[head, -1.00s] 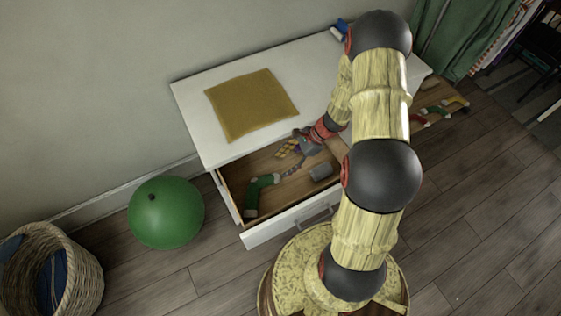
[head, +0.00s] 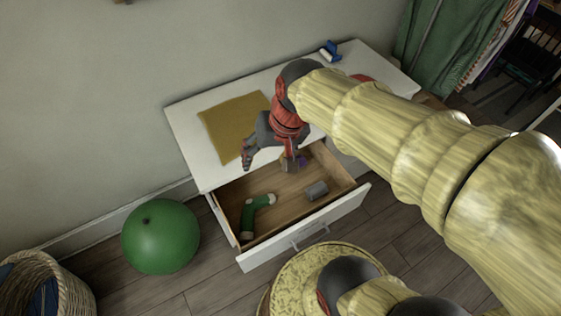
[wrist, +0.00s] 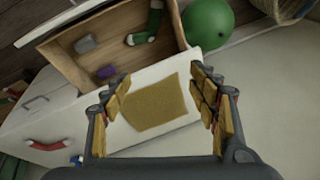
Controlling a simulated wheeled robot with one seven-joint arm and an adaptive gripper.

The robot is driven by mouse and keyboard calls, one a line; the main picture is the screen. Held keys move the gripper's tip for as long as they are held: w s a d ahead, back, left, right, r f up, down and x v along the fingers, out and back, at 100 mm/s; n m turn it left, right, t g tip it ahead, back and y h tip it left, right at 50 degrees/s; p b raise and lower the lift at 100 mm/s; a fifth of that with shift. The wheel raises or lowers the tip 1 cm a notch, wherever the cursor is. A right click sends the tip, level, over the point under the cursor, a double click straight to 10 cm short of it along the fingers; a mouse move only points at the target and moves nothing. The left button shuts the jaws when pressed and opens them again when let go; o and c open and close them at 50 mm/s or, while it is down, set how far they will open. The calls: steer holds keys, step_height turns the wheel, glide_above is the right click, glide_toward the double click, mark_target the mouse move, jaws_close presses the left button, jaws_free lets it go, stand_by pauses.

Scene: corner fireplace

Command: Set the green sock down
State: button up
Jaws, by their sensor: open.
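The green sock (head: 258,214), with a pale cuff and toe, lies in the left part of the open drawer (head: 338,212). It also shows at the top of the wrist view (wrist: 148,30). My gripper (head: 268,158) is open, above the white dresser top (head: 190,137) near its front edge. In the wrist view nothing sits between my fingers (wrist: 162,98); a mustard cloth (wrist: 155,106) lies flat on the dresser beyond them. The sock is apart from my gripper.
A grey block (head: 316,190) and a small purple thing (wrist: 106,72) are in the drawer. A red thing (wrist: 45,145) and a blue-and-white item (head: 330,50) are on the dresser. A green ball (head: 160,237) and a wicker basket (head: 75,290) stand left.

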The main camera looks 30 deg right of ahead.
steer(key=s+r+n+t+h, duration=0.1)
steer(key=s+r+n+t, duration=0.1)
steer(key=s+r, duration=0.3)
steer(key=shift+s+d+n, duration=0.15)
steer(key=shift+s+n, duration=0.5)
steer(key=shift+n, duration=0.15)
